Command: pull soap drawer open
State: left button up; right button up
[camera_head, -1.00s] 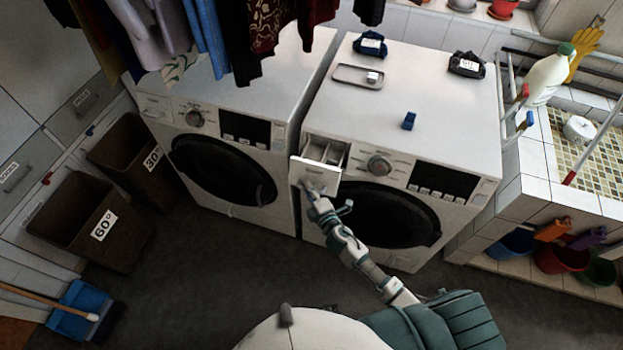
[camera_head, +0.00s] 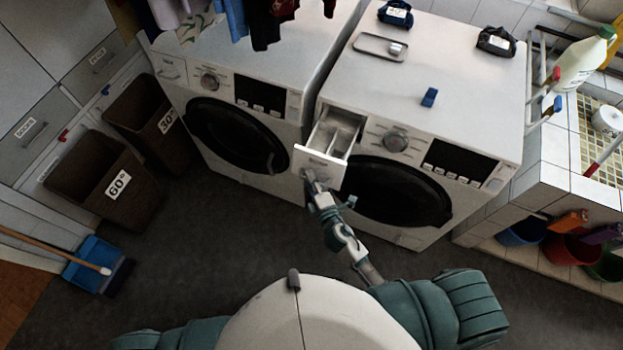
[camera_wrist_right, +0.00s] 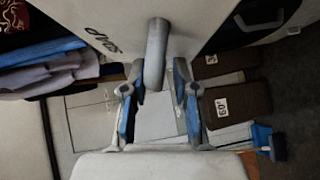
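The soap drawer (camera_head: 313,160) of the right washing machine (camera_head: 462,62) stands pulled out, its compartments visible from above. In the head view my right gripper (camera_head: 313,182) is at the drawer's front. In the right wrist view the grey drawer handle (camera_wrist_right: 157,55) sticks out from the drawer front (camera_wrist_right: 112,27), which carries partly visible lettering. The two fingers of my right gripper (camera_wrist_right: 158,75) are on either side of the handle, closed around it. The exact contact is hard to see. My left gripper is not in view.
A blue cap-like piece (camera_head: 429,97) and a grey tray (camera_head: 380,47) lie on the machine top. A second washing machine (camera_head: 240,100) stands left. Brown laundry bins (camera_head: 100,190) are farther left. The dark floor (camera_head: 215,240) before the machines is clear.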

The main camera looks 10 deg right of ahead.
jog(key=shift+w, duration=0.1)
jog(key=v, duration=1.2)
jog(key=shift+f, duration=0.15)
jog(key=s+d+f+m+g+h, duration=0.1)
jog(key=s+d+f+m+g, duration=0.2)
jog(key=f, duration=0.9)
jog(key=s+d+f+m+g, duration=0.1)
jog(key=s+f+m+g, duration=0.2)
jog(key=f, duration=0.8)
jog(key=s+d+f+m+g+h, duration=0.15)
jog(key=s+f, duration=0.35)
jog(key=f, duration=0.7)
jog(key=s+d+f+m+g, duration=0.3)
jog(key=s+f, duration=0.4)
jog(key=s, duration=0.3)
jog(key=s+d+f+m+g, duration=0.4)
jog(key=s+f+m, duration=0.2)
jog(key=s, duration=0.4)
jog(key=shift+s+d+f+g+h, duration=0.3)
jog(key=shift+s+f+g+h, duration=0.05)
jog(key=shift+f, duration=0.1)
